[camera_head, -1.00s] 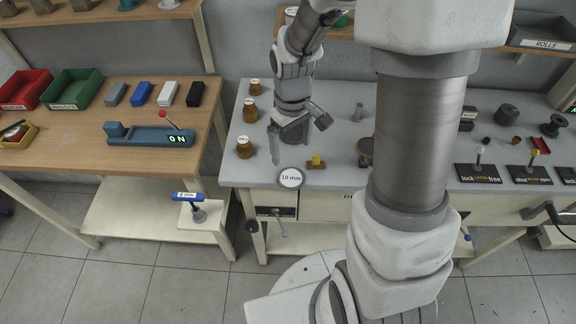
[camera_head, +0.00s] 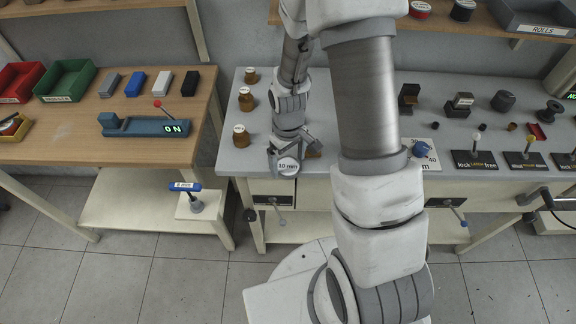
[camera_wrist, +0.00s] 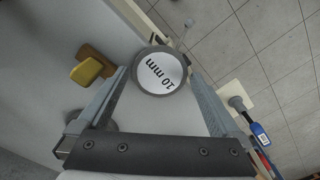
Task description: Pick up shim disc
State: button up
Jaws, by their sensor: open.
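A round disc with a dark rim and a white face marked "10 mm" (camera_head: 288,166) is at the front edge of the grey bench; I take it to be the shim disc. In the wrist view the disc (camera_wrist: 160,73) shows between and just past the fingertips of my gripper (camera_wrist: 157,85). My gripper (camera_head: 293,153) is open, low over the front of the bench. I cannot tell whether the fingers touch the disc.
A yellow piece (camera_wrist: 87,71) on a brown block stands left of my fingers in the wrist view. Several brown jars (camera_head: 241,136) stand at the bench's left end. A blue-handled lever (camera_head: 186,187) stands on a low shelf. A gap separates the wooden table (camera_head: 60,155) from the bench.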

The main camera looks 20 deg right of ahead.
aim_at(290, 168)
jog(key=shift+f, duration=0.2)
jog(key=c, duration=1.3)
jog(key=shift+r, duration=0.1)
jog(key=shift+r, duration=0.45)
jog(key=r, duration=0.3)
jog(key=shift+s+d+r, duration=0.2)
jog(key=shift+s+r, duration=0.1)
jog(key=s+d+r, duration=0.1)
jog(key=s+r, duration=0.1)
jog(key=s, duration=0.1)
jog(key=s+d+r, duration=0.2)
jog(key=s, duration=0.1)
jog(key=s+d+r, duration=0.1)
jog(key=s+r, duration=0.1)
jog(key=s, duration=0.2)
jog(key=shift+d+r, duration=0.2)
